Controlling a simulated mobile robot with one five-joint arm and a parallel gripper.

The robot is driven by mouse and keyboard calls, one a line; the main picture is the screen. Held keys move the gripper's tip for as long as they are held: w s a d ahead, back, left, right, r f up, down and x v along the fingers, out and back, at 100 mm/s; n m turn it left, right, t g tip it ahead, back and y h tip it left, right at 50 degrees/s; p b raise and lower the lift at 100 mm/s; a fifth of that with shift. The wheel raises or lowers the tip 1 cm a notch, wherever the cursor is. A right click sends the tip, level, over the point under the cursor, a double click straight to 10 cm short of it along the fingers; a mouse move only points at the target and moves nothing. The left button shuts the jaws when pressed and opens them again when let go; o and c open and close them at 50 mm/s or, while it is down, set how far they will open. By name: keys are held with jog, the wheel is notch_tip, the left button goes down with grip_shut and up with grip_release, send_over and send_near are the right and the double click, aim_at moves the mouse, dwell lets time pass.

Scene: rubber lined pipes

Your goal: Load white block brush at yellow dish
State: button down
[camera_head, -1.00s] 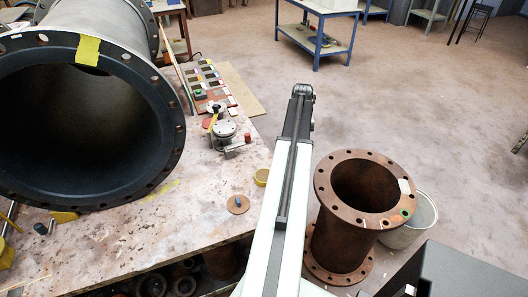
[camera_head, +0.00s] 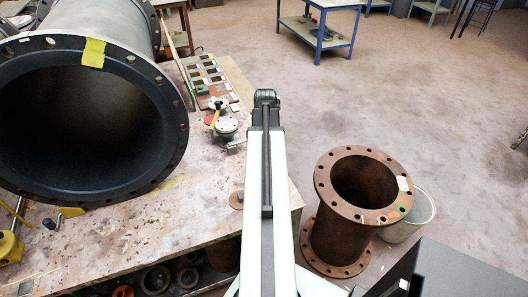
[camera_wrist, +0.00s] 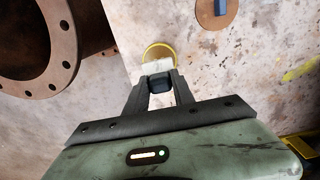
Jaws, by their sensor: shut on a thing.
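My gripper (camera_wrist: 158,84) shows in the wrist view, with its two dark fingers shut on the white block brush (camera_wrist: 154,68). A dark blue-black part sits between the fingertips, and the pale block shows just beyond it. The yellow dish (camera_wrist: 160,44) shows as a yellow ring on the worktable, directly beyond the brush. The brush overlaps the near part of the dish in this view, and I cannot tell whether they touch. In the head view my arm hides the dish and the brush.
A round brown disc (camera_wrist: 214,14) with a blue peg lies beside the dish on the worktable (camera_head: 150,235). A rusty flanged pipe (camera_head: 318,205) stands right of the table's edge. A large black-lined pipe (camera_head: 85,190) lies at left. A valve-like metal fitting (camera_head: 227,126) stands farther back.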

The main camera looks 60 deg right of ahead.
notch_tip(320, 180, down, 5)
jog(key=b, duration=0.4)
jog(key=shift+f+b, duration=0.15)
jog(key=shift+b, duration=0.2)
jog(key=shift+f+b, duration=0.45)
dwell(1.5)
jog(key=shift+r, duration=0.15)
notch_tip(320, 180, up, 7)
jog(key=p, duration=0.7)
